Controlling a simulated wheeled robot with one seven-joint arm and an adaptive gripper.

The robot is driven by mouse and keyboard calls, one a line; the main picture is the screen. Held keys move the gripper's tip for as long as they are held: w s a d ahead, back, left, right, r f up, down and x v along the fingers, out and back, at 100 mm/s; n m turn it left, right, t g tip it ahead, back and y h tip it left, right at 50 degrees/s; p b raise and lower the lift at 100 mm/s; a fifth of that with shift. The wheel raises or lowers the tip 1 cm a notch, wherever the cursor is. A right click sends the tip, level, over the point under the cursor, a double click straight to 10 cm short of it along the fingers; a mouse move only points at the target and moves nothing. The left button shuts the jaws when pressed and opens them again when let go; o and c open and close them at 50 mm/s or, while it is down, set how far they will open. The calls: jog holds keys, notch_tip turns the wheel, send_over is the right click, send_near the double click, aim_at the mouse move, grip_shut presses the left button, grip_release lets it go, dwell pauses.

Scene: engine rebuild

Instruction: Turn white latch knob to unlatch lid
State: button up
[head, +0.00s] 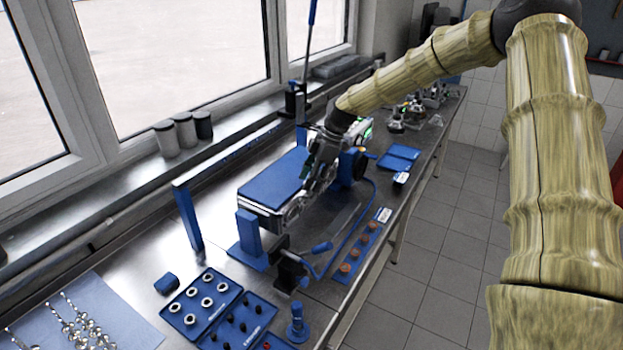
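A box with a flat blue lid (275,178) and a silver-grey body sits in a blue stand (248,240) on the metal workbench. The lid looks closed. My arm reaches over from the right, and my gripper (294,210) points down at the box's near right side. The gripper's metal parts overlap the box edge, so I cannot tell whether it touches it or whether its fingers are open or shut. I cannot make out the white latch knob; it may be hidden behind the gripper or too small to see.
Blue trays with metal rings (203,303) and dark pegs (238,322) lie in front. A blue strip with orange-brown round parts (358,252) lies along the bench's right edge. Grey cylinders (184,130) stand on the windowsill. Floor at right is clear.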

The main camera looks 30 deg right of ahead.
jog(key=shift+w+f, duration=0.35)
jog(key=shift+w, duration=0.1)
jog(key=c, duration=0.3)
jog(key=shift+c, duration=1.4)
jog(key=shift+s+r, duration=0.25)
jog(key=shift+c, duration=0.7)
